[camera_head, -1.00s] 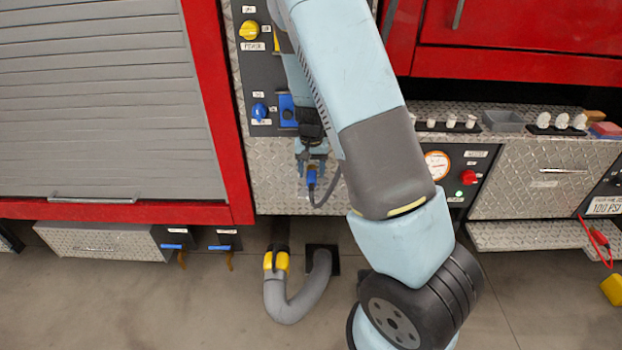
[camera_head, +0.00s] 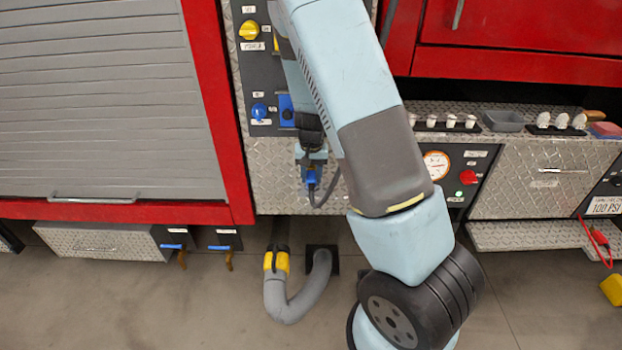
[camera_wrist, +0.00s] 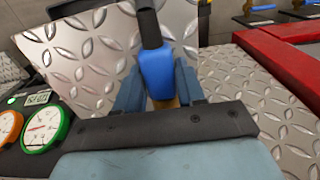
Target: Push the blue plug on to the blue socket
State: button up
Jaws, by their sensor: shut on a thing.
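My gripper (camera_head: 311,166) is shut on the blue plug (camera_head: 312,178), in front of the diamond-plate wall. In the wrist view the blue plug (camera_wrist: 158,75) sits between the two fingers of my gripper (camera_wrist: 160,95), with its black cable leading away from it. In the head view the cable curves down and right from the plug. The blue socket (camera_head: 286,110) shows on the dark panel above and left of the plug, partly hidden by my arm. The plug is apart from it.
A blue knob (camera_head: 259,111) and a yellow knob (camera_head: 249,30) are on the same panel. A grey hose (camera_head: 287,300) with a yellow end stands on the floor below. A gauge (camera_head: 437,165) and a red button (camera_head: 468,177) are to the right. A red frame edge borders the panel's left.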

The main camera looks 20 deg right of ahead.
aim_at(312, 174)
jog(key=shift+c, duration=0.5)
jog(key=shift+r, duration=3.05)
jog(key=shift+f, duration=0.15)
